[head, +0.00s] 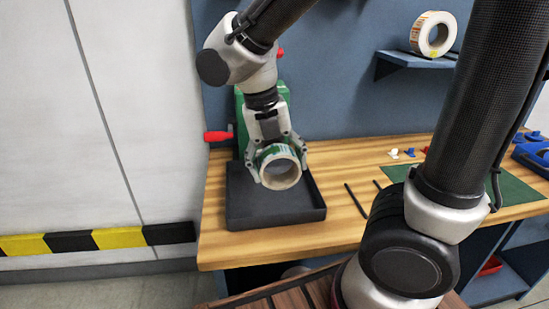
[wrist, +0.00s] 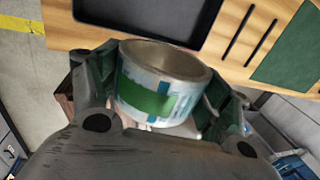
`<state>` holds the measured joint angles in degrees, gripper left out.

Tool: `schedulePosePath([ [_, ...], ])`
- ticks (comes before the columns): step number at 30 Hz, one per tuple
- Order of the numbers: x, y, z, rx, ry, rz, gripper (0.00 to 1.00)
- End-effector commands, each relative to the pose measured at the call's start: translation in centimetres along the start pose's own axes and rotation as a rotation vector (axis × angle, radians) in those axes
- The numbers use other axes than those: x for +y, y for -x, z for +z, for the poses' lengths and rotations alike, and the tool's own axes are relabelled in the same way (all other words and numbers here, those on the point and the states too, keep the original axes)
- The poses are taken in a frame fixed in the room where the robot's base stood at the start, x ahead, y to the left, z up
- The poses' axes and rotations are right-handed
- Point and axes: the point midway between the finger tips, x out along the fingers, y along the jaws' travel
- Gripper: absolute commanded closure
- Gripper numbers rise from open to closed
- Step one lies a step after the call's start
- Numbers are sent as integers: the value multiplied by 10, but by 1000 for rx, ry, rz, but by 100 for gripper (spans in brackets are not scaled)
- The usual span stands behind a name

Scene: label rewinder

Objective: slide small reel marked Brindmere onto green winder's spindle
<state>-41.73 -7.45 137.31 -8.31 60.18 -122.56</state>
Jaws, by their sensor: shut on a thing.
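My gripper (head: 277,163) is shut on a small reel (head: 281,173) with a pale core and a green-and-white label band. In the head view the reel hangs above the black tray, its open bore facing the camera. In the wrist view the reel (wrist: 160,87) sits between both fingers; I cannot read a name on its label. The green winder (head: 240,113) stands behind my gripper at the back of the bench, with a red handle (head: 218,135) at its left. My arm and gripper cover most of it, and its spindle is hidden.
The black tray (head: 236,211) lies on the wooden bench (head: 340,236). Two thin dark rods (head: 356,201) lie right of it. A larger reel (head: 432,34) stands on a blue wall shelf (head: 405,60). A green mat (head: 517,189) and a blue bin (head: 536,156) are at right.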

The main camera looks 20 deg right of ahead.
Motion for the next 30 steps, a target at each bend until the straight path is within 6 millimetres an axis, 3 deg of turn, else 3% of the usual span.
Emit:
schedulePosePath([
  [30,0,0,66,1,-6,1,47],
])
